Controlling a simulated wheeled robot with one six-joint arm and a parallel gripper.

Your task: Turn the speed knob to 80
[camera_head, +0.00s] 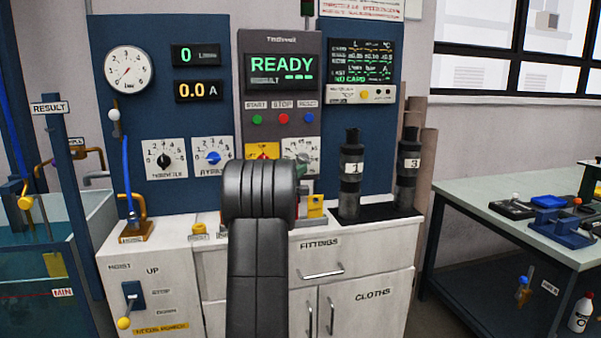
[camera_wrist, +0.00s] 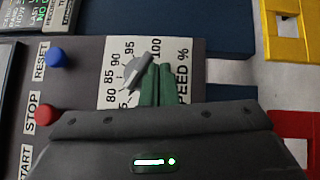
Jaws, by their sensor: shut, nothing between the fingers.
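The speed knob (camera_wrist: 138,72) is a grey bar-shaped knob on a white dial plate (camera_wrist: 185,68) marked "SPEED %". Numbers from 80 to 100 show around it in the wrist view. The bar lies slanted, and I cannot tell which number it points to. My gripper (camera_wrist: 157,70) has two green fingers, shut together and empty, with the tips right beside the knob. I cannot tell if they touch it.
The panel screen (camera_head: 281,66) reads "READY". START, a red STOP button (camera_wrist: 44,116) and a blue RESET button (camera_wrist: 57,59) sit close to the dial. A yellow part (camera_wrist: 291,35) and a red part (camera_wrist: 293,126) lie at the right of the wrist view. Dark cylinders (camera_head: 350,180) stand on the counter.

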